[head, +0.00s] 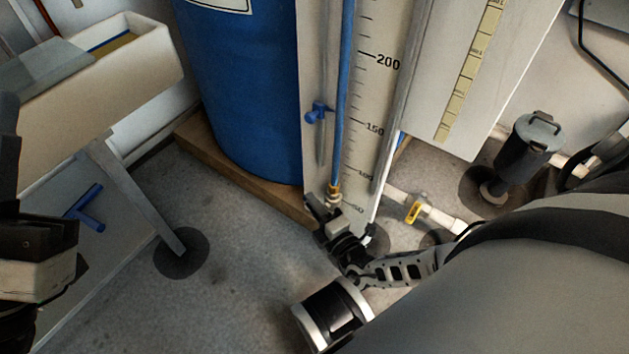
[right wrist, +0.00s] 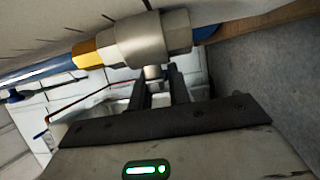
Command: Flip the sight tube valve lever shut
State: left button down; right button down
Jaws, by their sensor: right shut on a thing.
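The sight tube (head: 346,90) is a blue tube running down a white board with a black number scale. At its bottom is a brass and metal valve (head: 333,192), which shows large in the right wrist view (right wrist: 140,42). My right gripper (head: 322,212) is at this valve, low on the board. In the right wrist view its two dark fingers (right wrist: 160,88) are shut on the valve's lever, just below the metal body; the fingers mostly hide the lever. My left gripper (head: 38,240) is at the left edge, partly cut off, and its jaw opening is unclear.
A big blue barrel (head: 240,90) stands on a wooden base left of the board. A white pipe with a yellow-handled valve (head: 415,209) runs close to the right. A grey canister (head: 530,140) stands farther right. The floor (head: 240,250) in front is clear.

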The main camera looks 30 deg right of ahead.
jog(key=c, duration=1.4)
grip_release()
jog(key=shift+w, duration=0.1)
jog(key=shift+o, duration=0.4)
